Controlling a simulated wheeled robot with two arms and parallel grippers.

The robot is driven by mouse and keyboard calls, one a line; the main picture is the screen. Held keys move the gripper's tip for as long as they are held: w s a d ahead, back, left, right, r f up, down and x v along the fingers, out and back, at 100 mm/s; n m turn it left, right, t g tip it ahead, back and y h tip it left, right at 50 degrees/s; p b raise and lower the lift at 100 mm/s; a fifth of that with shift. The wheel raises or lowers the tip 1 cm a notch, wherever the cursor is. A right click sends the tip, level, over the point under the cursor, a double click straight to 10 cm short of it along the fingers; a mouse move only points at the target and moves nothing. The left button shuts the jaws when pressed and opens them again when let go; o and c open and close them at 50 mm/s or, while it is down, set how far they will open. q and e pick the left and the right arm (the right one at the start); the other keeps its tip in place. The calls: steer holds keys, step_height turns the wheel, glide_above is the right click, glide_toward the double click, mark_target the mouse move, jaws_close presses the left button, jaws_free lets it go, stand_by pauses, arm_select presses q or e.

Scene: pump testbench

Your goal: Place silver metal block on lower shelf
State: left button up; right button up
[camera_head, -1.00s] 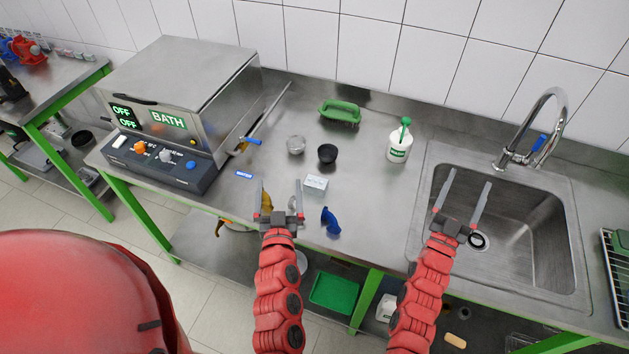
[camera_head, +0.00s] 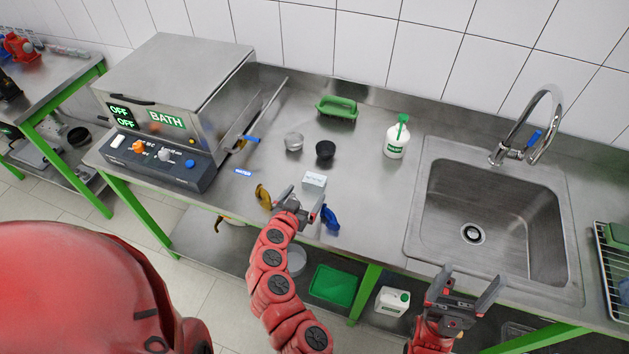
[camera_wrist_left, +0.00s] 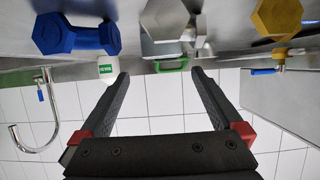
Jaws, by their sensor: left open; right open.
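A small silver-grey block (camera_head: 314,180) with a pale labelled top sits on the steel counter, just beyond my left gripper. My left gripper (camera_head: 303,203) is open and empty at the counter's front edge, between a yellow fitting (camera_head: 263,196) and a blue fitting (camera_head: 330,218). In the left wrist view, its spread fingers (camera_wrist_left: 160,85) point towards a silver fitting (camera_wrist_left: 166,18), with the blue (camera_wrist_left: 76,37) and yellow (camera_wrist_left: 277,18) fittings either side. My right gripper (camera_head: 472,285) is open and empty in front of the sink. The lower shelf (camera_head: 205,248) shows under the counter.
A green tray (camera_head: 333,286) and a white canister (camera_head: 392,301) stand on the lower shelf. The bath unit (camera_head: 170,110) is at left, the sink (camera_head: 490,200) at right.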

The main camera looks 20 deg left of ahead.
mark_target(314, 178)
arm_select(q)
steer(key=p+x, duration=0.1)
steer(key=x, duration=0.3)
steer(key=shift+w+f, duration=0.1)
steer(key=shift+w, duration=0.3)
steer(key=shift+w+a+p, duration=0.1)
steer(key=shift+w+p, duration=0.2)
steer(key=shift+p, duration=0.1)
steer(key=shift+p+x, duration=0.8)
steer(key=shift+x, duration=0.45)
steer(key=shift+w+f, duration=0.15)
steer(key=shift+w, duration=0.3)
steer(key=shift+w+a+f, duration=0.1)
steer(key=shift+w+f, duration=0.25)
steer(key=shift+w, duration=0.15)
steer(key=shift+c, duration=0.3)
steer(key=c, duration=1.4)
